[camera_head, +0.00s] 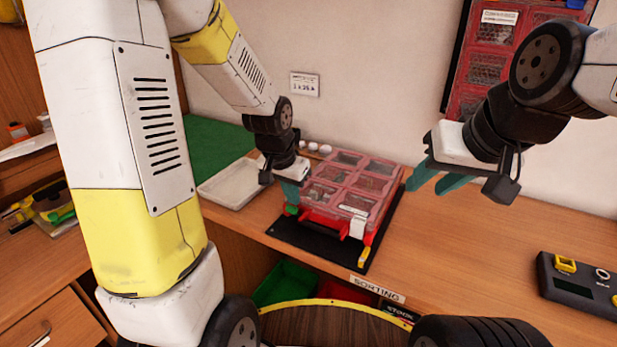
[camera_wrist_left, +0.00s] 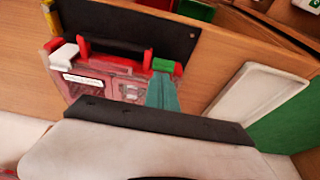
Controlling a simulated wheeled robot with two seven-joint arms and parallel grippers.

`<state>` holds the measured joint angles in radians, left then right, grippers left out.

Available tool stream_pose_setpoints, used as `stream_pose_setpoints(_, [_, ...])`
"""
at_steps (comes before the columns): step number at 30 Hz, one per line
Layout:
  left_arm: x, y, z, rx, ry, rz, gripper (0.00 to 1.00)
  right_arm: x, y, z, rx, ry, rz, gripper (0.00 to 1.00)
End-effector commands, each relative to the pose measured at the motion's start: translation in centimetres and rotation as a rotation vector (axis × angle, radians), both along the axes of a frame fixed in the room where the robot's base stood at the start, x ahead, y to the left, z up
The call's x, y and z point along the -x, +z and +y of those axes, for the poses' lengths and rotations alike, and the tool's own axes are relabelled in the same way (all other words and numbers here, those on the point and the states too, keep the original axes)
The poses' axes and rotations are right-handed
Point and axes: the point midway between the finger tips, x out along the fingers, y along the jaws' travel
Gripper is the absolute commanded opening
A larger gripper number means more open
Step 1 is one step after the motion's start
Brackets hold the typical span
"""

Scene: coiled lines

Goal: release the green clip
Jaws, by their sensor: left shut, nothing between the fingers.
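The red case (camera_head: 345,190) with a clear compartmented lid lies on a black mat (camera_head: 310,245). The green clip (camera_head: 291,210) is at the left end of its front side; it also shows in the left wrist view (camera_wrist_left: 162,65). My left gripper (camera_head: 291,196) is shut and empty, with its teal fingertips right at the green clip. I cannot tell if they touch it. A white clip (camera_head: 357,228) is at the right end of the case front. My right gripper (camera_head: 434,183) is open and empty, in the air right of the case.
A pale tray (camera_head: 228,186) lies left of the case, beside a green mat (camera_head: 215,147). A dark device (camera_head: 580,290) with a yellow part sits far right. A red case (camera_head: 487,70) hangs on the wall behind my right arm.

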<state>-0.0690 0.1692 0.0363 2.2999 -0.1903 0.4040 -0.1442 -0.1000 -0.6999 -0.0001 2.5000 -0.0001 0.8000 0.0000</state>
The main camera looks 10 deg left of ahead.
Motion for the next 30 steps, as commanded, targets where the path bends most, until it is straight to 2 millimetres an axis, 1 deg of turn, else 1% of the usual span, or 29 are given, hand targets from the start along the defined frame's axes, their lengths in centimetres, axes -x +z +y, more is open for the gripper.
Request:
stream_pose_setpoints(11, [0.0, -0.2, 0.0, 0.0, 0.001, 0.002, 0.0, 0.0, 0.0, 0.0, 0.0, 0.0, 0.0, 0.36])
stream_pose_setpoints(22, [-1.2, -0.9, -0.5, -0.001, 0.001, 0.003, 0.0, 0.0, 0.0, 0.0, 0.0, 0.0, 0.0, 0.36])
stream_pose_setpoints(30, [-1.3, -0.9, -0.5, 0.0, 0.001, 0.002, 0.0, 0.0, 0.0, 0.0, 0.0, 0.0, 0.0, 0.36])
